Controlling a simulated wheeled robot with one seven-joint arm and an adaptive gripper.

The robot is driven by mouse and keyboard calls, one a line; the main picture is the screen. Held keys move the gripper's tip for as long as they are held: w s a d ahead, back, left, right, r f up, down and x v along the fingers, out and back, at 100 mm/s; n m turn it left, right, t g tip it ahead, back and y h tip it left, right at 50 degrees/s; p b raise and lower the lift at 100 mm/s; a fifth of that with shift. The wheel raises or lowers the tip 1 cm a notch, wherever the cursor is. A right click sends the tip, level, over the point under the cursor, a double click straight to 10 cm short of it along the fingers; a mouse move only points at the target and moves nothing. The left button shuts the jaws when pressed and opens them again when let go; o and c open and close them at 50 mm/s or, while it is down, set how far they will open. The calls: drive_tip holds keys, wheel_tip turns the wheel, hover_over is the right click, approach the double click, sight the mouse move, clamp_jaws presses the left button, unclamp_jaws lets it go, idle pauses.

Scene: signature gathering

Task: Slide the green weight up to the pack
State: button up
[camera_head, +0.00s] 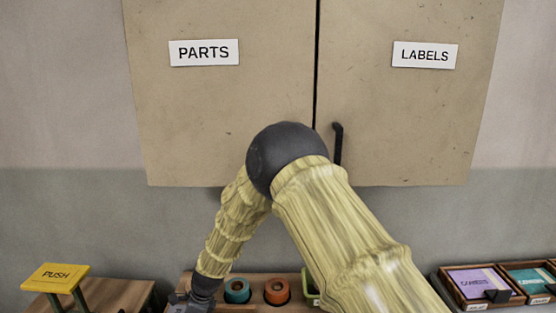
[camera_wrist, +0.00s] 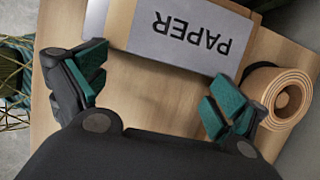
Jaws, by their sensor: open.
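A pack marked PAPER (camera_wrist: 185,35) lies on the wooden top at the upper middle of the wrist view, its lettering upside down. My gripper (camera_wrist: 155,82) is open, with teal-padded fingers apart and bare wood between them, just short of the pack's near edge. In the head view only its dark wrist end shows at the bottom edge. I cannot make out the green weight for certain. A bright green item (camera_head: 311,289) shows partly in the head view, mostly hidden behind my arm, and I cannot tell what it is.
A tan ringed roll (camera_wrist: 282,95) stands right of my gripper, close to the right finger. A teal roll (camera_head: 237,290) and an orange roll (camera_head: 277,291) sit in a wooden holder. A yellow PUSH plate (camera_head: 56,277) is left; wooden trays (camera_head: 455,288) are right. A closed cabinet (camera_head: 225,120) hangs above.

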drive_tip(key=shift+a, duration=0.65)
drive_tip(key=shift+a+b, duration=0.25)
drive_tip(key=shift+b, duration=0.15)
drive_tip(key=shift+a, duration=0.2)
drive_tip(key=shift+d+p, duration=1.45)
drive_tip(key=shift+d, duration=8.6)
